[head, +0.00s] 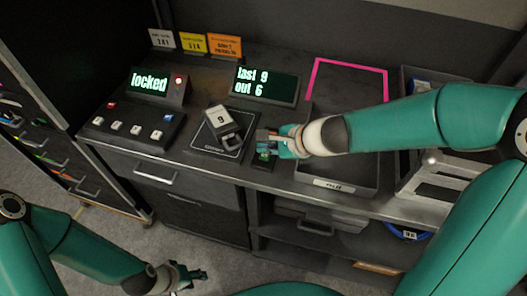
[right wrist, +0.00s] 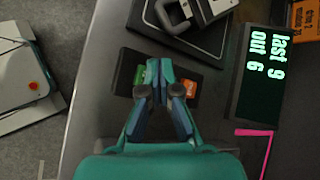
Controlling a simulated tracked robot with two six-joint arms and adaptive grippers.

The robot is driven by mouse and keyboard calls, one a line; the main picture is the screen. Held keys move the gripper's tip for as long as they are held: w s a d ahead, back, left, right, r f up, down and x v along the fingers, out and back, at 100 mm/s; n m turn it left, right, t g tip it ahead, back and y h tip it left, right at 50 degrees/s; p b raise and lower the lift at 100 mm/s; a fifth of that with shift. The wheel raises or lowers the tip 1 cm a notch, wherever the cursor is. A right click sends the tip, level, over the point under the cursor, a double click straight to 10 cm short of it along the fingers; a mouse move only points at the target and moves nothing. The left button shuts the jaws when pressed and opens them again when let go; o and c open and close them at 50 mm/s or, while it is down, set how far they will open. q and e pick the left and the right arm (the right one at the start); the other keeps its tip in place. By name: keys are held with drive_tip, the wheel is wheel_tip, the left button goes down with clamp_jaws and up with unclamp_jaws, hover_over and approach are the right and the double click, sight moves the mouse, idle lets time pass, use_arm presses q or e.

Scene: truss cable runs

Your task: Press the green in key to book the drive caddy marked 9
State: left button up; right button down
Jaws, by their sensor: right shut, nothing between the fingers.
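The drive caddy marked 9 (head: 222,120) sits on a dark square pad (head: 210,146) on the bench. Its edge and handle also show at the top of the right wrist view (right wrist: 178,14). A small key block right of the pad carries the green key (head: 263,156), also seen in the right wrist view (right wrist: 139,75), and an orange key (right wrist: 191,92). My right gripper (right wrist: 160,64) is shut and empty, its tips over the block beside the green key; contact cannot be told. My left gripper (head: 192,276) hangs low over the floor, away from the bench; its fingers are too small to judge.
A display (head: 266,84) reads "last 9 out 6". Another display (head: 150,84) reads "locked" beside a red light. A button panel (head: 133,127) stands at the left. A dark tray (head: 333,184) and a pink outline (head: 350,64) lie right of the key block.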

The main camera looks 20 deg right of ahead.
sight(266, 156)
wheel_tip(266, 156, up, 5)
drive_tip(key=p, duration=0.4)
drive_tip(key=shift+p, duration=0.4)
idle(0.5)
